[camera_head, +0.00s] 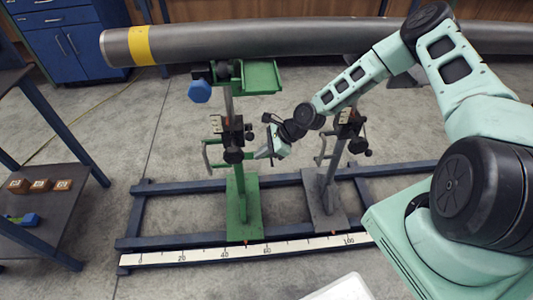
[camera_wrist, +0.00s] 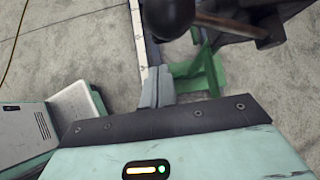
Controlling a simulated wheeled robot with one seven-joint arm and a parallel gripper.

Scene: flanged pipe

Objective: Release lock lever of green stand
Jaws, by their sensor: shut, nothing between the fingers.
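The green stand (camera_head: 242,215) stands on a blue floor frame under a long grey pipe. A dark clamp block (camera_head: 233,133) sits midway up its post, with a black ball knob (camera_head: 233,156) at its lower side. My gripper (camera_head: 262,154) is shut and empty, just right of the post near that knob. In the wrist view the shut fingers (camera_wrist: 155,82) point toward the stand's green base (camera_wrist: 200,75). A black ball (camera_wrist: 168,14) on a dark rod (camera_wrist: 228,25) shows above the fingertips, apparently apart from them. I cannot tell for sure which knob belongs to the lock lever.
A grey stand (camera_head: 325,205) stands close on the right. The pipe (camera_head: 290,38) runs overhead with a yellow band at its left. A ruler strip (camera_head: 225,253) lies along the frame's front. A dark shelf (camera_head: 55,200) is at left.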

